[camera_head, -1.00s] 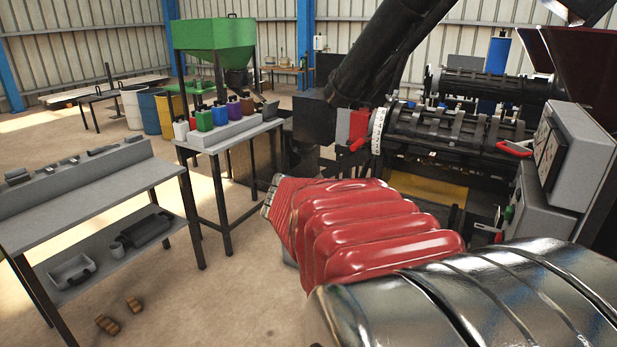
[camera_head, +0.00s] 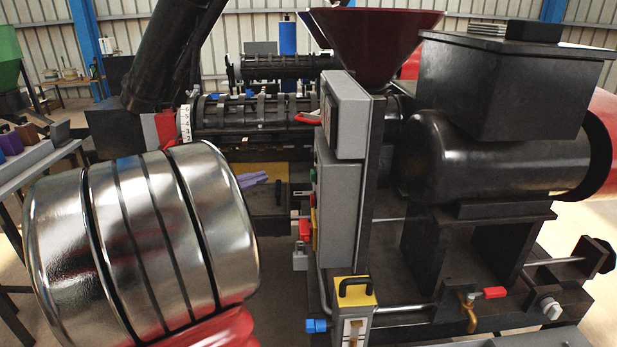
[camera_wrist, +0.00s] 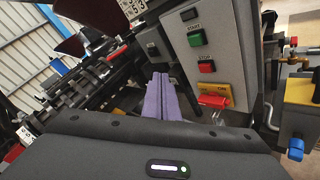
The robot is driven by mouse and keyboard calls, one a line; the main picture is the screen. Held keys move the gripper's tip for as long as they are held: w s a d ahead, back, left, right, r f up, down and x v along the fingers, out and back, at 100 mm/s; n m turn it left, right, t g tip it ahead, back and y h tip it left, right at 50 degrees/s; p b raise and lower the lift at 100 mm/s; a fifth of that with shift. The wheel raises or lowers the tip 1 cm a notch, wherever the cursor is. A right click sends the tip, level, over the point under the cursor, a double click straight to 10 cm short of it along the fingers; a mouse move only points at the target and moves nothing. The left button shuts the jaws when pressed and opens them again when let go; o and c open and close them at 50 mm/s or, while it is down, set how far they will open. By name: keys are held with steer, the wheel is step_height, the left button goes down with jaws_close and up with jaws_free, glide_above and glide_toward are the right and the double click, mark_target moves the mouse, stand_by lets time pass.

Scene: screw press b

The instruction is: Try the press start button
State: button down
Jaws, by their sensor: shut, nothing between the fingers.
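The green start button (camera_wrist: 197,38), under a START label, sits on the grey control box (camera_wrist: 232,55) of the press in the wrist view. The red stop button (camera_wrist: 207,66) is below it. My gripper (camera_wrist: 160,78) shows as two purple fingers lying together, shut and empty. It is left of the buttons in the picture and appears apart from the panel. In the head view my gripper (camera_head: 253,179) shows left of the control box (camera_head: 338,205), which is seen nearly edge-on. There the button face is mostly hidden.
A red switch handle (camera_wrist: 213,101) on a yellow plate is below the buttons. A yellow-topped post with a blue knob (camera_head: 317,326) stands in front of the box. The ribbed press barrel (camera_head: 250,117) lies behind my gripper, and the dark red hopper (camera_head: 370,45) rises above.

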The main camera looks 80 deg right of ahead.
steer(key=s+d, duration=0.1)
steer(key=s, duration=0.7)
steer(key=shift+d, duration=0.4)
steer(key=shift+s, duration=0.25)
stand_by(1.6)
steer(key=shift+s+d, duration=0.1)
steer(key=shift+s, duration=0.15)
steer(key=shift+s+d, duration=0.1)
steer(key=shift+s, duration=0.35)
stand_by(1.0)
steer(key=shift+w, duration=0.15)
steer(key=shift+w+a, duration=0.2)
steer(key=shift+w, duration=0.55)
steer(key=shift+w+a, duration=0.2)
steer(key=shift+w, duration=0.6)
steer(key=shift+w+a, duration=0.15)
steer(key=shift+w, duration=0.65)
steer(key=shift+w+a, duration=0.2)
steer(key=shift+w, duration=0.6)
